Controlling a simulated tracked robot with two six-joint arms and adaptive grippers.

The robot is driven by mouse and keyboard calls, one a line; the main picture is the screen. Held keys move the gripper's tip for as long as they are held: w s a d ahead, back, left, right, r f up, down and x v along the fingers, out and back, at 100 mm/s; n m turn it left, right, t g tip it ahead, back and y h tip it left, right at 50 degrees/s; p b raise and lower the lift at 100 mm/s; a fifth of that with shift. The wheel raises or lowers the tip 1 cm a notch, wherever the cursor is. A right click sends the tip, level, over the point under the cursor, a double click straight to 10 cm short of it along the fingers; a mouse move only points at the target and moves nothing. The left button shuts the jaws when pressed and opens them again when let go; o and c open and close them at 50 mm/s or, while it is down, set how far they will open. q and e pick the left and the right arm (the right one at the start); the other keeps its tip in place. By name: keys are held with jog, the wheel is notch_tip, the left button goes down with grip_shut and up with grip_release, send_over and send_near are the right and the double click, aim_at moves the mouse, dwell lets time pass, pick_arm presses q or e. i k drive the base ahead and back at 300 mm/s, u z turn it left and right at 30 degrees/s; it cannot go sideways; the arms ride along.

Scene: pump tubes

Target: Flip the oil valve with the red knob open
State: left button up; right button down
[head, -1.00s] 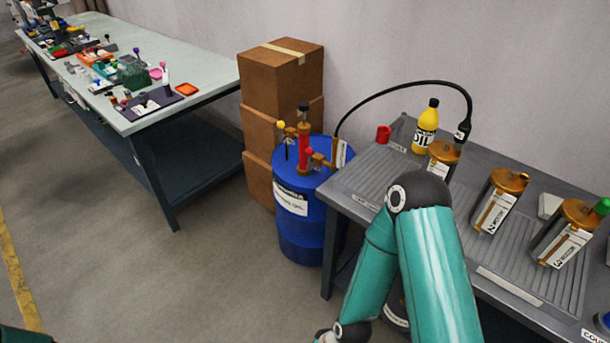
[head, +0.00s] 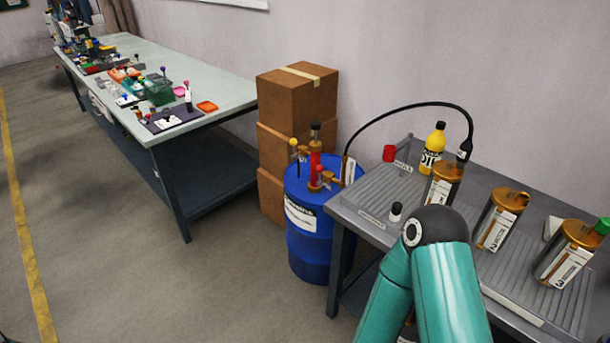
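A blue drum (head: 309,245) stands on the floor left of the grey workbench. A red upright fitting (head: 316,165) with a black top and brass parts rises from its lid. A small red part shows low on this fitting, but it is too small to tell whether it is the valve knob or how it is turned. A yellow knob on a thin stem (head: 293,143) stands beside it. My teal arm comes up from the bottom right, in front of the workbench. Neither gripper is in view.
A black hose (head: 415,104) arches from the drum to a canister on the grey workbench (head: 345,206). Cardboard boxes (head: 296,100) stand behind the drum. Floor left of the drum is clear.

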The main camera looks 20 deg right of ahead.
aim_at(319, 169)
jog(key=u, duration=0.15)
jog(key=i, duration=1)
jog(key=z, duration=0.05)
